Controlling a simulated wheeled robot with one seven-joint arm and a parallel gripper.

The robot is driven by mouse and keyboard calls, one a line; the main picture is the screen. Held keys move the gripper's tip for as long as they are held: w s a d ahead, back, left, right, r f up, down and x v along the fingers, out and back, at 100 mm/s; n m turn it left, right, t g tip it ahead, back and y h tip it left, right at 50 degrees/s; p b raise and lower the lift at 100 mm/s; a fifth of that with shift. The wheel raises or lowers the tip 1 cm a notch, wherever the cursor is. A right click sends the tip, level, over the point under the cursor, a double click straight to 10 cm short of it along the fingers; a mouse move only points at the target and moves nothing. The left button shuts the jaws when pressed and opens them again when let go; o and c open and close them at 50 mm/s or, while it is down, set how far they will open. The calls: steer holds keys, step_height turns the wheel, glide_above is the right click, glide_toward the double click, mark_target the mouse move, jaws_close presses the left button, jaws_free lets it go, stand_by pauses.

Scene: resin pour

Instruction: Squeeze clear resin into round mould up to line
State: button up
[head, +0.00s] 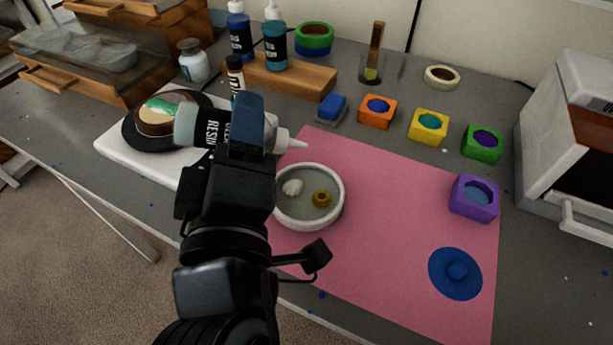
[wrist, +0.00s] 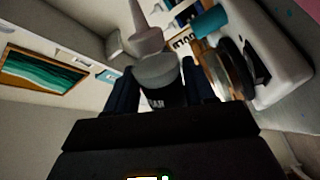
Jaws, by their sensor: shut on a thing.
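My gripper (head: 246,122) is shut on a resin bottle (head: 200,126), which lies on its side in the jaws with its pale nozzle pointing right. The nozzle tip is near the far rim of the round mould in the picture; its height above it is hard to judge. The round mould (head: 279,207) is a pale-rimmed dish on the pink mat (head: 395,215). It holds a white shell-like piece (head: 292,187) and a small brass ring (head: 321,199). I cannot make out a fill line. In the wrist view the bottle (wrist: 160,72) sits between the dark fingers.
A white board (head: 118,147) with a round dark-rimmed piece is behind the bottle. Coloured cube moulds, including a purple one (head: 474,197), stand right. A blue disc (head: 455,273) lies on the mat. A white appliance (head: 575,150) bounds the right. The mat's middle is clear.

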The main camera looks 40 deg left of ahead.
steer(key=shift+r+p, duration=0.55)
steer(key=shift+r, duration=0.35)
steer(key=n+p, duration=0.4)
steer(key=shift+r+p, duration=0.1)
steer(key=shift+p, duration=0.2)
steer(key=shift+n+y+p, duration=0.3)
steer(key=shift+n+p, duration=0.05)
steer(key=shift+n, duration=0.35)
